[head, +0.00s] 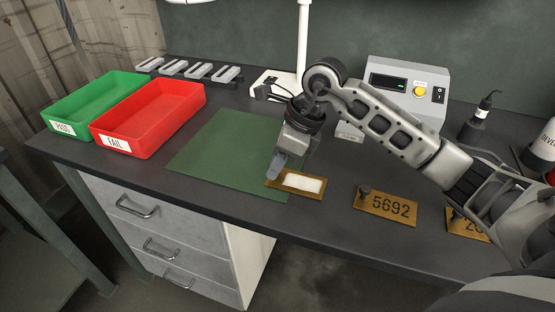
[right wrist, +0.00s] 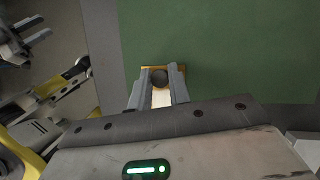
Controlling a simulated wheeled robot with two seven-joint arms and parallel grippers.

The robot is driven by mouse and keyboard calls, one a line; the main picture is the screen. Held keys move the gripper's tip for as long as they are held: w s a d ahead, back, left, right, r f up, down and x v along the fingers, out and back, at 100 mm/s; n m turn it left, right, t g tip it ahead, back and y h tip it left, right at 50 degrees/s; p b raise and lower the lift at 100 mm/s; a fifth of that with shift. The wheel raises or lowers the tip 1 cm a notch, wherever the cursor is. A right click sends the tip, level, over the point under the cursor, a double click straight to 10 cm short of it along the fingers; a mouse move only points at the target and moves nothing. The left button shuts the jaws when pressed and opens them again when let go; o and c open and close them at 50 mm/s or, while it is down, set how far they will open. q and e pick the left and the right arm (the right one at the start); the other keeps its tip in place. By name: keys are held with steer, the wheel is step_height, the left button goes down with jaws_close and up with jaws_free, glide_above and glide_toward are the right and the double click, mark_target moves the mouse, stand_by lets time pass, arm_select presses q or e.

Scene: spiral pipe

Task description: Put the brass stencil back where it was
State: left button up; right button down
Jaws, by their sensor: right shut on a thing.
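The brass stencil (head: 273,183) is a flat plate with a white rectangular area in its middle, at the front right edge of the green mat. My right gripper (head: 276,171) points down at its left end and is shut on it. In the right wrist view my right gripper (right wrist: 160,80) has its fingers on either side of the stencil's dark round knob (right wrist: 160,78). I cannot tell whether the plate touches the surface. What looks like part of my left gripper shows at the left of the right wrist view, its jaws unclear.
Brass plates marked 5692 (head: 386,205) and, partly hidden, 26 (head: 468,224) lie on the bench to the right. The green mat (head: 215,155) is otherwise bare. A green bin (head: 75,116), a red bin (head: 150,140), several metal parts (head: 200,71) and a meter box (head: 407,92) stand behind.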

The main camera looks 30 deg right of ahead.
mark_target(300, 176)
steer(key=c, duration=1.7)
jaws_free()
steer(key=shift+f, duration=0.15)
steer(key=o, duration=0.4)
steer(key=shift+r, duration=0.3)
steer(key=shift+d+r, duration=0.2)
steer(key=shift+r, duration=0.1)
steer(key=v, duration=1.1)
